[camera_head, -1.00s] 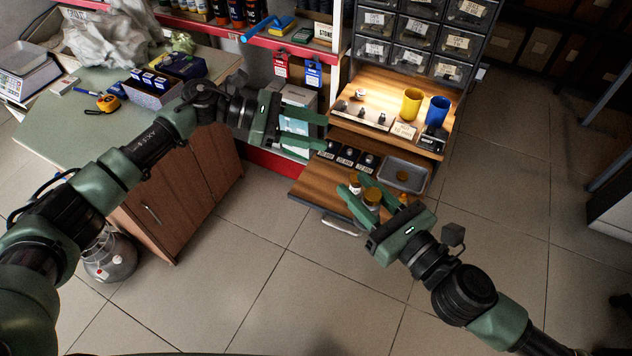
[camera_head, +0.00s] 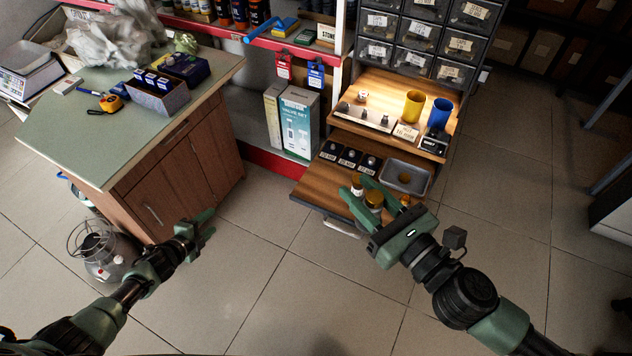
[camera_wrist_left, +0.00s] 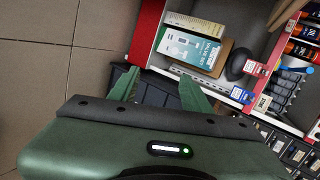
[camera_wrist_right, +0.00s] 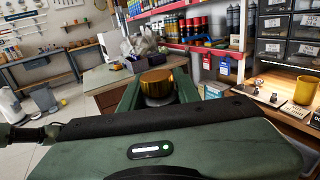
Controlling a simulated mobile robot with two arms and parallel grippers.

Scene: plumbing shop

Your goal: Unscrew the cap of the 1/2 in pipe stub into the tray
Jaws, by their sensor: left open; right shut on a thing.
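My right gripper (camera_head: 366,202) is shut on a brass-capped piece (camera_head: 375,199) at the drawer's front. In the right wrist view the brass cap (camera_wrist_right: 158,80) is between the fingers, with a pale grey body below it. I cannot read its size, nor tell whether the fingers press on the cap or the body. Another brass-capped piece (camera_head: 356,187) stands just left of it. My left gripper (camera_head: 201,228) is open and empty, low over the floor beside the cabinet.
Black holders with labels (camera_head: 347,158) line the back of the wooden drawer (camera_head: 318,184). Above are a lit shelf with fittings, a yellow cup (camera_head: 412,106) and a blue cup (camera_head: 438,114). The counter (camera_head: 110,140) stands left. The floor in front is clear.

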